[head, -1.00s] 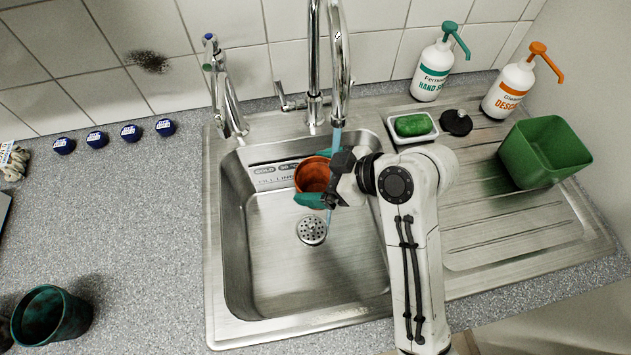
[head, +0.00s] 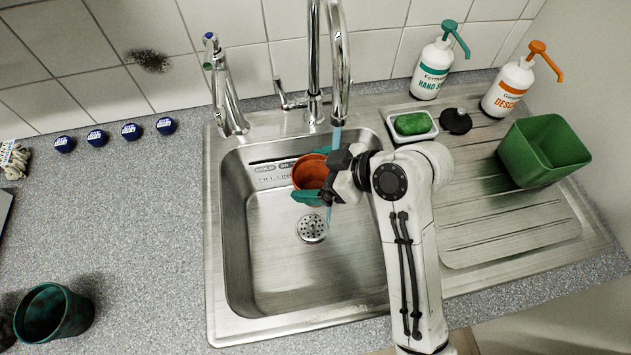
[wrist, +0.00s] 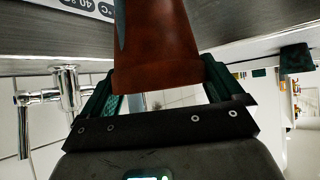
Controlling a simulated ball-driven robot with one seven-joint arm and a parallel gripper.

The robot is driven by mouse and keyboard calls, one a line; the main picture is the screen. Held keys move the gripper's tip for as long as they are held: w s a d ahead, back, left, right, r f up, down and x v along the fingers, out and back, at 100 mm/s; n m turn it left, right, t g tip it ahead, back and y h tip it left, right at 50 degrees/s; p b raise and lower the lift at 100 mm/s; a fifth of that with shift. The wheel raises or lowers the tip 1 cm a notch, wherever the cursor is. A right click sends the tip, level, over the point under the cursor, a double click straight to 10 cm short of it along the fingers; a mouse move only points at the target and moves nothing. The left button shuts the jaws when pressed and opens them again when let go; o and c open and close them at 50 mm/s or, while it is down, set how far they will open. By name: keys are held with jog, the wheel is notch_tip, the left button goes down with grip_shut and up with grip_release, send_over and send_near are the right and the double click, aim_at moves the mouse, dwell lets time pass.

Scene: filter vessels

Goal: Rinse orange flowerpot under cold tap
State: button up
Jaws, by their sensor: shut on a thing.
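The orange flowerpot (head: 309,171) is held over the sink basin, its open mouth showing in the head view. My gripper (head: 316,177) is shut on it, with teal fingers on either side. In the wrist view the pot (wrist: 155,50) sits between the fingers of my gripper (wrist: 158,78). The tall central tap (head: 339,70) runs a thin bluish stream (head: 336,139), which reappears below my gripper near the drain. My gripper hides part of the stream, so I cannot tell whether it touches the pot. A shorter tap (head: 226,95) with a blue mark stands left; no water shows from it.
The steel sink (head: 255,270) has a drain (head: 312,229) below the pot. A green container (head: 530,160), soap dish (head: 412,138) and two pump bottles (head: 433,72) stand right. A dark teal pot (head: 50,315) stands on the left counter. The basin's front is clear.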

jog(key=shift+s+d+p, duration=0.2)
jog(key=shift+d+p, duration=0.1)
jog(key=shift+d, duration=0.25)
jog(key=s+a+p, duration=0.2)
jog(key=s, duration=0.5)
jog(key=shift+s+a, duration=0.25)
jog(key=shift+a, duration=0.15)
dwell(0.4)
dwell(1.1)
jog(key=s+a+r+p, duration=0.1)
jog(key=s+r+p, duration=0.3)
jog(key=p, duration=0.1)
jog(key=shift+s+a, duration=0.35)
dwell(0.9)
